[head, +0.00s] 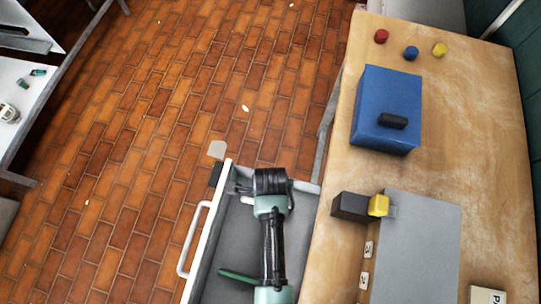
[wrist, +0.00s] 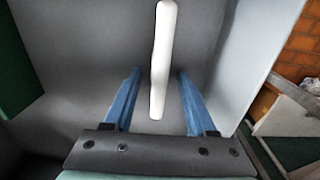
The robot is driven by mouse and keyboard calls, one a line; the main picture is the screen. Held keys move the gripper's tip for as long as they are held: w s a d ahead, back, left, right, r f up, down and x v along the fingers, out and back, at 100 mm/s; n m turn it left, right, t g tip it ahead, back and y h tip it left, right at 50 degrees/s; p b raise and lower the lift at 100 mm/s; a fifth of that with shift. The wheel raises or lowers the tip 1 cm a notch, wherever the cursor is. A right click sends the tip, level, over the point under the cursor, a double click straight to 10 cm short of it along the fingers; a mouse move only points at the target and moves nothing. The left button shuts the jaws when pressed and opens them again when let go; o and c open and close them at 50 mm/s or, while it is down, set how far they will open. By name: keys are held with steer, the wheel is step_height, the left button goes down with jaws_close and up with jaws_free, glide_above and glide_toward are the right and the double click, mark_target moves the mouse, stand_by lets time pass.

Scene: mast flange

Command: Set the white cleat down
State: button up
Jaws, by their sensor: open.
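The white cleat (wrist: 161,60) is a long, narrow white bar in the wrist view, upright in the picture above a grey surface. My gripper (wrist: 159,74) is open, with one blue finger on each side of the cleat's lower part. A gap shows between the cleat and both fingers. I cannot tell whether the cleat rests on the grey surface. In the head view my arm reaches over an open drawer (head: 201,262) with a grey inside and a white front.
A wooden worktop (head: 480,140) is right of the drawer. It bears a blue box (head: 385,90) with a black piece (head: 393,121) on top, a dark block (head: 349,206), a yellow block (head: 378,205) and a grey panel (head: 420,245). Brick floor (head: 200,70) lies open to the left.

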step_height(320, 180, up, 12)
steer(key=f+p, duration=0.1)
steer(key=p, duration=0.1)
steer(key=w+r+n+t, duration=0.6)
steer(key=w+r+t, duration=0.2)
steer(key=w+r, duration=0.8)
steer(key=w+r+n+t, duration=0.2)
steer(key=w+r+t, duration=0.1)
steer(key=r, duration=0.5)
steer(key=w+r+n+t, duration=0.2)
steer(key=w+r, duration=0.1)
steer(key=r, duration=0.5)
step_height(320, 180, up, 24)
steer(key=s+n+t, duration=0.3)
steer(key=n+t, duration=0.4)
steer(key=t, duration=0.2)
steer(key=s+a+r+n+t, duration=0.1)
steer(key=s+r+n+t, duration=0.3)
steer(key=s+r, duration=0.6)
step_height(320, 180, up, 4)
steer(key=shift+a+n+t+b, duration=0.15)
steer(key=shift+n+t+b, duration=0.15)
steer(key=shift+t, duration=0.4)
